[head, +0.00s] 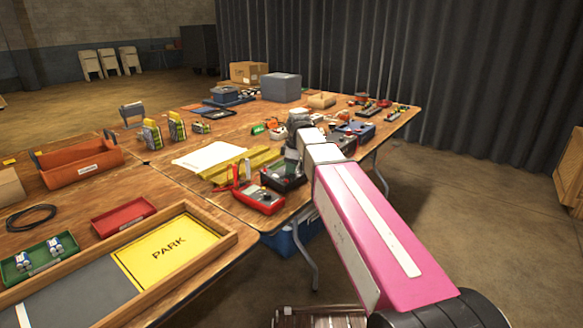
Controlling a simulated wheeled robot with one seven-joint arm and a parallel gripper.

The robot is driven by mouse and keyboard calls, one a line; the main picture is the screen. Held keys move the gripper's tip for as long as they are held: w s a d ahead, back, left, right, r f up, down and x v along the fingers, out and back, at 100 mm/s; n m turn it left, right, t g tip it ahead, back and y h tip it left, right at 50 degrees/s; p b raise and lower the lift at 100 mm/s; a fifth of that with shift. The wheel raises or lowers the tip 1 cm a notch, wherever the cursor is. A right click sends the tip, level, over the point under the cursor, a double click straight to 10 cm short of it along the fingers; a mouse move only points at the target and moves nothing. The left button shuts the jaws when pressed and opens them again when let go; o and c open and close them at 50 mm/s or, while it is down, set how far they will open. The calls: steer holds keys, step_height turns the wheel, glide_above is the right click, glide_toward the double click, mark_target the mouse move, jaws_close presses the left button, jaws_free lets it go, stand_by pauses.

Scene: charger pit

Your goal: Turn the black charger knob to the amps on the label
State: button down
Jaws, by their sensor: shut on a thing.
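The charger (284,182), a dark box near the right edge of the table, stands behind a red meter-like device. My gripper (292,160) reaches down over the back of this box, with the arm coming in from the lower right. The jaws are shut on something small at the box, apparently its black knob. The knob itself is hidden by the gripper and too small to make out. I cannot read the knob's setting, and the label with the amps cannot be picked out.
The red device (259,199) with red leads sits just in front of the charger. Yellow bars (240,163) and a white sheet (208,156) lie to the left. A blue-black box (356,130) stands behind my arm. A yellow PARK pad (168,249) lies in the wooden tray nearer me.

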mark_target(296, 175)
steer(key=m, duration=1.1)
steer(key=shift+m, duration=0.4)
stand_by(0.3)
steer(key=c, duration=1)
jaws_free()
steer(key=r, duration=0.3)
steer(key=d+r, duration=0.1)
steer(key=r, duration=0.3)
steer(key=s+r, duration=0.1)
steer(key=r, duration=0.2)
steer(key=shift+d+r, duration=0.3)
steer(key=shift+s, duration=0.15)
